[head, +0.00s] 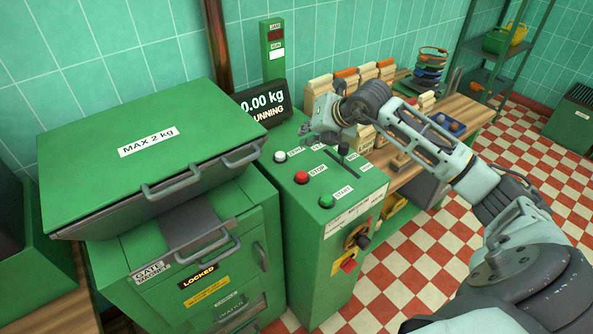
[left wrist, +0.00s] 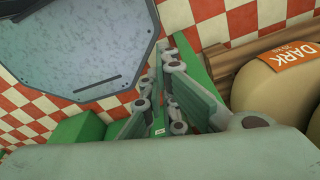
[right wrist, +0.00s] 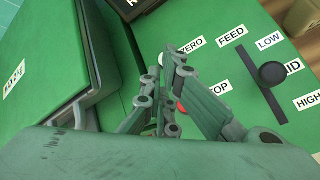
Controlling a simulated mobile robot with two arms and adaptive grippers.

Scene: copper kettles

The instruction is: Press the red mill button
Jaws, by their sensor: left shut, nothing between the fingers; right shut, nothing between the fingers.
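The red button (head: 301,178), labelled STOP, sits on top of the green mill cabinet (head: 300,225), between a white button (head: 280,156) labelled ZERO and a green button (head: 327,201) labelled START. In the right wrist view the red button (right wrist: 181,107) is mostly hidden by my right gripper's fingers. My right gripper (head: 325,128) is shut and empty above the back of the panel, beyond and to the right of the red button, apart from it. My left gripper (left wrist: 166,72) is shut and empty, and shows only in the left wrist view.
A display (head: 262,105) reads 0.00 kg RUNNING behind the panel. A hopper lid (head: 150,140) marked MAX 2 kg stands at left. A slider knob (right wrist: 272,74) is right of the buttons. Bags (head: 385,70) stand on the wooden bench at right. Checkered floor is open in front.

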